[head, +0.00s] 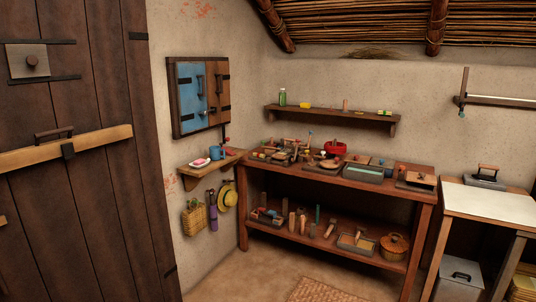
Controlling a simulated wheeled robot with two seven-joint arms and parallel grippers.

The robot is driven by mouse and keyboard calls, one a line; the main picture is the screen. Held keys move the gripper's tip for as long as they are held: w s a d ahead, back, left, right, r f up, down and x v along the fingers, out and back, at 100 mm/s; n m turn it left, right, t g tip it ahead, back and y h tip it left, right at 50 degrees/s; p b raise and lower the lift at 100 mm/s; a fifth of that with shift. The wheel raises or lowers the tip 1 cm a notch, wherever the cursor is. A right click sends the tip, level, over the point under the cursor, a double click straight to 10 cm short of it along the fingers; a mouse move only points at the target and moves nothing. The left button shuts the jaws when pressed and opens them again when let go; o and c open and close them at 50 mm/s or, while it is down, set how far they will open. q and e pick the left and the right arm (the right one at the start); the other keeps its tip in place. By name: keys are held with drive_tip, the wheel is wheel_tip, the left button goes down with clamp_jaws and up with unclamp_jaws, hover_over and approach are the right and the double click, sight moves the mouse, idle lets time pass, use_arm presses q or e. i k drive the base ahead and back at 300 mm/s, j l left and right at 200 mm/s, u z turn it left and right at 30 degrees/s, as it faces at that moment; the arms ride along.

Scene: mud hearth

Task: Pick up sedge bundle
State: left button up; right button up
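I cannot make out a sedge bundle for certain. A brown, straw-like tuft (372,53) lies at the top of the back wall, just under the roof poles. It may be the sedge bundle, but it is too small to tell. A yellowish stack (524,286) shows at the lower right under the white-topped table, partly cut off by the picture edge. Neither of my grippers is in view.
A wooden workbench (338,250) crowded with tools stands along the back wall. The white-topped table (492,203) stands to its right, a grey bin (459,281) below. A closed plank door (90,200) fills the left. Floor before the bench holds a woven mat (322,291).

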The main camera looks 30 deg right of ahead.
sight(259, 155)
drive_tip(key=i+l+z, duration=0.2)
drive_tip(key=i+l, duration=0.7)
drive_tip(key=l, duration=0.4)
drive_tip(key=i+l+z, duration=0.25)
drive_tip(key=i+l, duration=0.8)
